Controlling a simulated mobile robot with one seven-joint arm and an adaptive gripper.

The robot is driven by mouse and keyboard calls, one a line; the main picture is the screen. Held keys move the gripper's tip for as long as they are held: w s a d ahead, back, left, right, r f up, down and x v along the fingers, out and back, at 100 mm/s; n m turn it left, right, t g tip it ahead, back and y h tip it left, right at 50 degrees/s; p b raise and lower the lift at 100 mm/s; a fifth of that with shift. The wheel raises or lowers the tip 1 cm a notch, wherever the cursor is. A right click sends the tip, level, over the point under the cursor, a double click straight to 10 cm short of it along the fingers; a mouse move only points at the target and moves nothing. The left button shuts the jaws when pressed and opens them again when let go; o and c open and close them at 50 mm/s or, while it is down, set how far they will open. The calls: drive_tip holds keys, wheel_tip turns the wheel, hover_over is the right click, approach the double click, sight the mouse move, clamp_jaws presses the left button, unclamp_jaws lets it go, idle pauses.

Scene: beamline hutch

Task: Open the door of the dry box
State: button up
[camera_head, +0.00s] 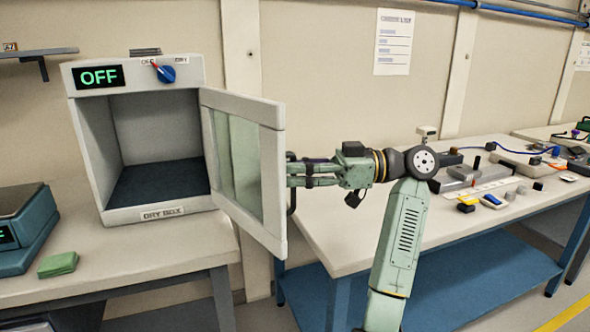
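The dry box (97,147) is a light grey cabinet on the left bench, with a dark, empty-looking interior and a "DRY BOX" label. Its framed glass door (273,190) is hinged on the right side and stands wide open, swung out toward the camera. A dark upright handle (291,198) shows at the door's outer face, partly hidden. My gripper (291,174) reaches in from the right, its fingertips at the handle. I cannot tell whether the fingers are closed around it or only beside it.
The box's display (98,77) reads OFF, beside a blue knob (166,74) with a red pointer. The right bench (335,238) stands close behind the door and carries several small items.

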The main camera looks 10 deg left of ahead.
drive_tip(key=v, duration=1.2)
drive_tip(key=shift+s, duration=0.1)
